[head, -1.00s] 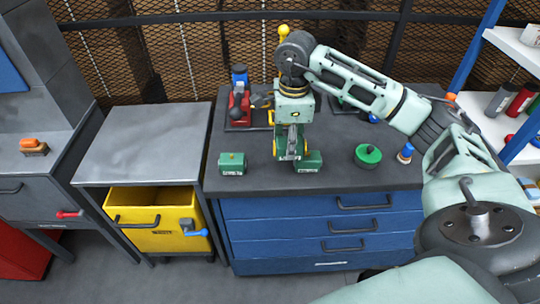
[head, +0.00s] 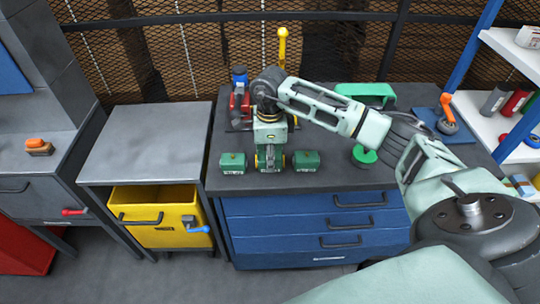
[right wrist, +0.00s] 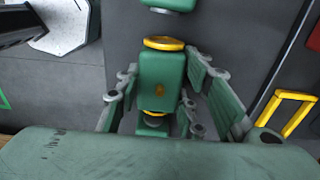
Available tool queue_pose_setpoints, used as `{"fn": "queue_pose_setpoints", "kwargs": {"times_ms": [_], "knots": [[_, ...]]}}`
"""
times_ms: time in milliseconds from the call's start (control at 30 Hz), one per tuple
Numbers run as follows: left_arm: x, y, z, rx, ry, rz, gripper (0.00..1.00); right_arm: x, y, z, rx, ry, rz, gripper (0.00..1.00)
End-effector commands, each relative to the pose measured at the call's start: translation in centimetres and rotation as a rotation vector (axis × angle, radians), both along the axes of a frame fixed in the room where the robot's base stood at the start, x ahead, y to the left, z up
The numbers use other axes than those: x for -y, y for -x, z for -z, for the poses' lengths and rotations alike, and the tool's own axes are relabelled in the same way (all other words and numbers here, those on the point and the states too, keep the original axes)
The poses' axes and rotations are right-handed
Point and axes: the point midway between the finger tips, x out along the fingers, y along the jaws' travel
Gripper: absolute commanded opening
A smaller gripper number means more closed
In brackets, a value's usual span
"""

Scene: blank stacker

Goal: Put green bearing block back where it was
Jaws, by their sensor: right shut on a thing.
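My right gripper (head: 270,160) is low over the dark top of the blue-drawer workbench. It is shut on a green block with yellow rings at its two ends; this green bearing block (right wrist: 161,82) shows between the fingers in the right wrist view. In the head view it sits between two other green blocks, one on the left (head: 232,164) and one on the right (head: 306,161), with small gaps. I cannot tell whether it touches the bench top. My left gripper is not in view.
A red vise-like thing (head: 239,105) with a blue top stands behind my gripper. A round green piece (head: 363,160) lies to the right, partly behind my arm. A blue mat (head: 462,133) is at the back right. A yellow open bin (head: 150,236) is under the left table (head: 146,140).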

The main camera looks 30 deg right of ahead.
Motion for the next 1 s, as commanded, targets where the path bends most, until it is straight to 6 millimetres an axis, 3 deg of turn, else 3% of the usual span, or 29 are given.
{"fn": "queue_pose_setpoints", "kwargs": {"times_ms": [133,167,333,767,1000], "knots": [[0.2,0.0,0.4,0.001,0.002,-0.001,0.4,0.0,-0.1,0.3,0.003,-0.001,0.0,0.0],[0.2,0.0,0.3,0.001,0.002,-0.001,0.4,0.0,0.0,0.2,0.0,0.0,0.0,0.38],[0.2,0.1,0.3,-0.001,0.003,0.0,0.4,0.0,0.0,0.2,0.0,0.0,0.0,0.53],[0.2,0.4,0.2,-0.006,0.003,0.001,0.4,0.0,-0.1,-0.4,0.002,0.0,0.0,0.54],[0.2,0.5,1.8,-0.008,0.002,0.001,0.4,0.1,-0.2,-4.8,0.007,0.001,-0.001,0.54]]}}
